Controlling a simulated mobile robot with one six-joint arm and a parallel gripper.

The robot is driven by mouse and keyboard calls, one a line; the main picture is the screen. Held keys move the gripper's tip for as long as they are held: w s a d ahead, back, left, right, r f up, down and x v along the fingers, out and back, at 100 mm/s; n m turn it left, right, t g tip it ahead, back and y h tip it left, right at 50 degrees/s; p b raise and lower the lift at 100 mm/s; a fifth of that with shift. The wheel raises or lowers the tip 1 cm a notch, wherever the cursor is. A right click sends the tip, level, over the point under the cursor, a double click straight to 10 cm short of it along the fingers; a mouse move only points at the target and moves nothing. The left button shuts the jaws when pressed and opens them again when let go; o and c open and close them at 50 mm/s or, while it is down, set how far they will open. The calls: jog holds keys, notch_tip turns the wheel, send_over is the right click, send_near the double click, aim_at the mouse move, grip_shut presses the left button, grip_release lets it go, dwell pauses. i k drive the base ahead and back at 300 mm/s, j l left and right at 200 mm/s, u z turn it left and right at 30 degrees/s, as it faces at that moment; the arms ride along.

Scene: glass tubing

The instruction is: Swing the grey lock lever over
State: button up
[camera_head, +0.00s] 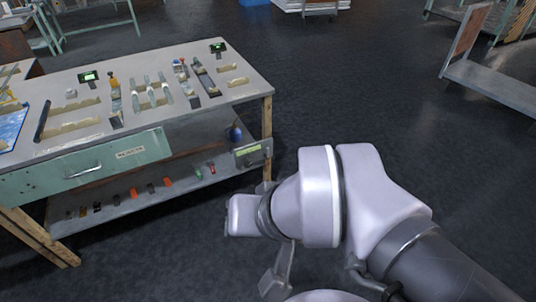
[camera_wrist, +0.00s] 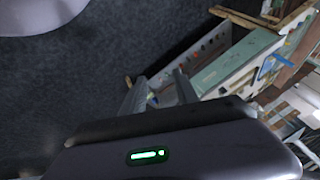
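The workbench (camera_head: 222,102) stands at the left in the head view, with small fixtures on its grey top. I cannot pick out the grey lock lever with certainty at this size. A dark bar (camera_head: 42,120) lies near the left end of the top, and a long dark fixture (camera_head: 205,77) sits towards the right end. My gripper (camera_wrist: 161,80) shows in the wrist view with its two fingers apart and nothing between them. It is over open floor, away from the bench, which appears tilted beyond the fingers.
Two small green displays (camera_head: 89,77) (camera_head: 217,47) stand along the bench's back edge. A green drawer (camera_head: 95,168) and a lower shelf (camera_head: 150,192) with several small items face the front. Dark floor (camera_head: 350,90) is clear right of the bench. A metal rack (camera_head: 500,85) stands far right.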

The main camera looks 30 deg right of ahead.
aim_at(266, 155)
jog(key=i+l, duration=0.8)
jog(key=l, duration=0.25)
jog(key=i+l, duration=0.8)
jog(key=l, duration=0.25)
jog(key=i, duration=0.5)
jog(key=j+u, duration=0.05)
